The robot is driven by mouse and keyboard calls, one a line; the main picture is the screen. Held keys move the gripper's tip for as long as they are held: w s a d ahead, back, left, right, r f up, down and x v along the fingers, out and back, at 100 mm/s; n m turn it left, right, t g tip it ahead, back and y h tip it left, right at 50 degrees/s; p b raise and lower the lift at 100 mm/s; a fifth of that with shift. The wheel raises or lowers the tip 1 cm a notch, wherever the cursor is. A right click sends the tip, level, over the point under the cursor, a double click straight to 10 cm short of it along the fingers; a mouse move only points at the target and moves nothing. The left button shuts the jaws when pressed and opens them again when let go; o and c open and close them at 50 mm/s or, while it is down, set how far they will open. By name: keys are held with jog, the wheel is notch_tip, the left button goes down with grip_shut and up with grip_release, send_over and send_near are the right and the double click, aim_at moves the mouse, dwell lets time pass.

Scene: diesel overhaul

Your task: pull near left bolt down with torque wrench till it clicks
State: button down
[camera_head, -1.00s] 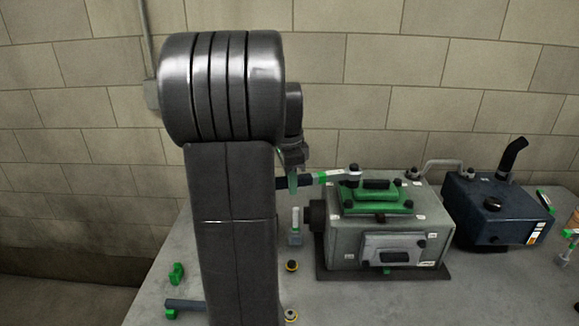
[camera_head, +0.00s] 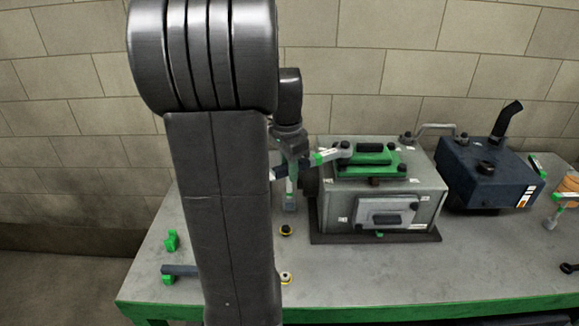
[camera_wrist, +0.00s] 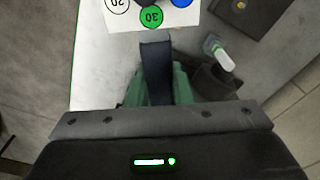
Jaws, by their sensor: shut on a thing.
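The torque wrench (camera_head: 325,156) lies across the left part of the green cover (camera_head: 365,163) on the grey engine block (camera_head: 387,199). Its head is over the cover's left end. The bolt under it is hidden, so I cannot tell which bolt it is on. My gripper (camera_head: 292,170) is shut on the dark wrench handle, left of the block. In the wrist view, the handle (camera_wrist: 155,72) runs between the green fingers. A white card with numbered coloured circles (camera_wrist: 150,17) shows beyond it.
A dark blue tank (camera_head: 490,178) with a bent black pipe stands to the right. A small white and green tool (camera_head: 289,196) stands below my gripper. Green blocks (camera_head: 171,241) lie on the table's left. The table (camera_head: 370,275) is clear in front of the block.

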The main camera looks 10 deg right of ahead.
jog(key=shift+f+b, duration=0.85)
jog(key=shift+f, duration=0.3)
jog(key=shift+w+r, duration=0.1)
jog(key=shift+w, duration=0.2)
jog(key=shift+w+a+r+p, duration=0.1)
jog(key=shift+w+p, duration=0.15)
jog(key=shift+p, duration=0.1)
jog(key=shift+w+a, duration=0.1)
jog(key=shift+w, duration=0.3)
jog(key=shift+w+m, duration=0.15)
jog(key=shift+m, duration=0.15)
jog(key=shift+w+p, duration=0.3)
jog(key=shift+p, duration=0.05)
jog(key=shift+w+a+m, duration=0.1)
jog(key=shift+m, duration=0.2)
